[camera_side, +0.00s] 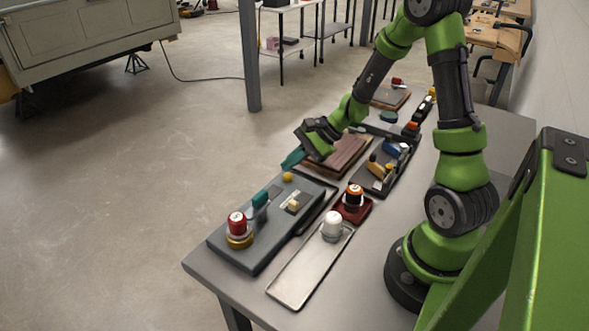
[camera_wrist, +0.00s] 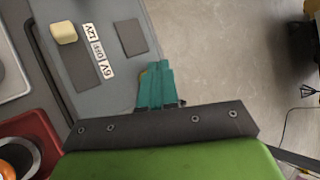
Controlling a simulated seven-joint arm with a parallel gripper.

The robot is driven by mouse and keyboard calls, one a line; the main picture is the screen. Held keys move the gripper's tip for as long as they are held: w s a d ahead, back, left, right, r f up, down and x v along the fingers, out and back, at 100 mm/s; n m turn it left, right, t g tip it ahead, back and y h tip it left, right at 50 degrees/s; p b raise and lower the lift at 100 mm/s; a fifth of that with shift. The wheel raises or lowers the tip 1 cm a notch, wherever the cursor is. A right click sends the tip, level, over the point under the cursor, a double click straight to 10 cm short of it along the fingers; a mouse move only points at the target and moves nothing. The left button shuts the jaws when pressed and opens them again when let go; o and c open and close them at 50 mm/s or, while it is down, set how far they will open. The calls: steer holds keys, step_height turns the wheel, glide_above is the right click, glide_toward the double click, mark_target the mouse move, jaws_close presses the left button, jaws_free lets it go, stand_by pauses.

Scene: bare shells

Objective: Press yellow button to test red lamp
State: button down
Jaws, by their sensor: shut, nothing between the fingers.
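The dark grey test box (camera_side: 230,245) lies at the front left of the table. The red lamp (camera_side: 237,222) stands upright in a brass-coloured ring at its near end; I cannot tell whether it is lit. The yellow button (camera_side: 288,177) is at the box's far end. My gripper (camera_side: 290,162) has teal fingers, shut and empty, pointing down just above the button with a small gap seen from the side. The cream switch knob (camera_side: 294,205) sits beside the 6V/OFF/12V label (camera_wrist: 97,50).
Right of the box are a metal tray (camera_side: 290,283), a white-capped piece (camera_side: 332,225) and an orange-topped piece on a red base (camera_side: 353,198). A brown wooden tray (camera_side: 345,158) lies behind. Open floor is left.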

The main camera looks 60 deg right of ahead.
mark_target(292, 176)
steer(key=shift+f, duration=0.15)
steer(key=shift+f, duration=0.3)
steer(key=shift+f, duration=0.45)
stand_by(0.6)
steer(key=shift+r, duration=0.9)
steer(key=shift+r, duration=2.5)
